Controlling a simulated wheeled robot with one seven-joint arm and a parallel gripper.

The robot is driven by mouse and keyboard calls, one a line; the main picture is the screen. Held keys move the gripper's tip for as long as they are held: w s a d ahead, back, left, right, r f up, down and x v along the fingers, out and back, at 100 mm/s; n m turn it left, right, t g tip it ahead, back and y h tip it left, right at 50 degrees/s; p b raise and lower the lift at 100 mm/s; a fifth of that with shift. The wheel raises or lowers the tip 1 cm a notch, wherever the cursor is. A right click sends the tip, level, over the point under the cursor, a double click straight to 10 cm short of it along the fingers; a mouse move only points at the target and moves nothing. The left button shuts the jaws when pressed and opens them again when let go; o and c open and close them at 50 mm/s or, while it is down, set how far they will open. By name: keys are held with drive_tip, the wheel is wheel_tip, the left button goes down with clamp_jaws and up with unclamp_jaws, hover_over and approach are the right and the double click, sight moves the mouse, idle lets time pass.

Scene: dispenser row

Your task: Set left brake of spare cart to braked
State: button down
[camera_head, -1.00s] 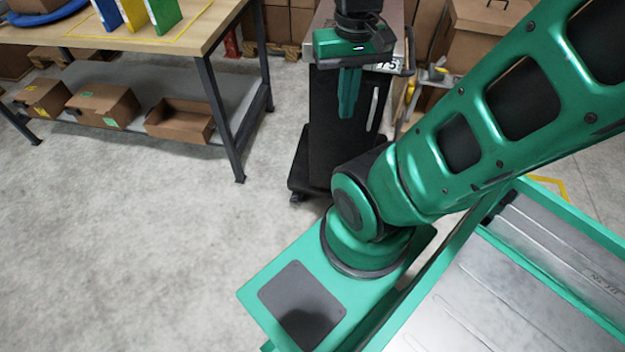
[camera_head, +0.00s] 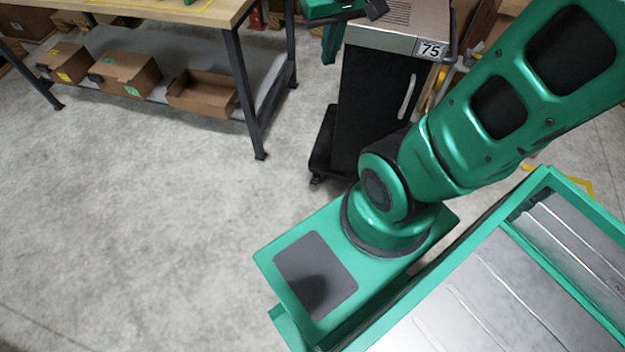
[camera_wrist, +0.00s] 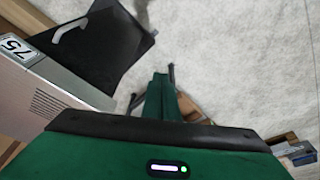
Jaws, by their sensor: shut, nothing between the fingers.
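A dark cart (camera_head: 375,110) with a grey metal top and a "75" plate stands beyond my base in the head view; whether it is the spare cart I cannot tell. A castor (camera_head: 316,180) shows under its near left corner. A brake lever cannot be made out. My gripper (camera_head: 328,58) is shut and empty beside the cart's upper left edge, partly cut off by the picture's top. In the wrist view the cart (camera_wrist: 100,45) lies at the upper left, and my gripper (camera_wrist: 160,88) points down past its side, apart from it.
A workbench (camera_head: 215,18) with a lower shelf of cardboard boxes (camera_head: 125,73) stands left of the cart. Bare concrete floor (camera_head: 170,200) lies open in front of both. More boxes (camera_head: 475,30) are behind the cart at the right.

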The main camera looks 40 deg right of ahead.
drive_tip(key=w+a+f+n+t, duration=0.15)
drive_tip(key=w+a, duration=0.25)
drive_tip(key=w, duration=0.4)
drive_tip(key=w+d+f+m, duration=0.2)
drive_tip(key=w+f+m, duration=0.1)
drive_tip(key=w+f, duration=1)
drive_tip(key=w+d+f+m+g, duration=0.1)
drive_tip(key=d+f, duration=0.1)
drive_tip(key=f, duration=0.8)
drive_tip(key=w+d+f+m+g, duration=0.1)
drive_tip(key=d+f+m, duration=0.15)
drive_tip(key=f, duration=0.75)
drive_tip(key=s+d+f+m, duration=0.1)
drive_tip(key=s+f, duration=0.2)
drive_tip(key=f, duration=0.7)
drive_tip(key=s+d+f, duration=0.2)
drive_tip(key=s+f, duration=0.1)
drive_tip(key=f, duration=0.7)
drive_tip(key=s+d+f+m+h, duration=0.1)
drive_tip(key=s+f, duration=0.2)
drive_tip(key=f, duration=0.7)
drive_tip(key=shift+s+d+m+g, duration=0.2)
drive_tip(key=shift+s+m+g, duration=0.1)
drive_tip(key=shift+s+g, duration=0.05)
drive_tip(key=shift+f, duration=0.1)
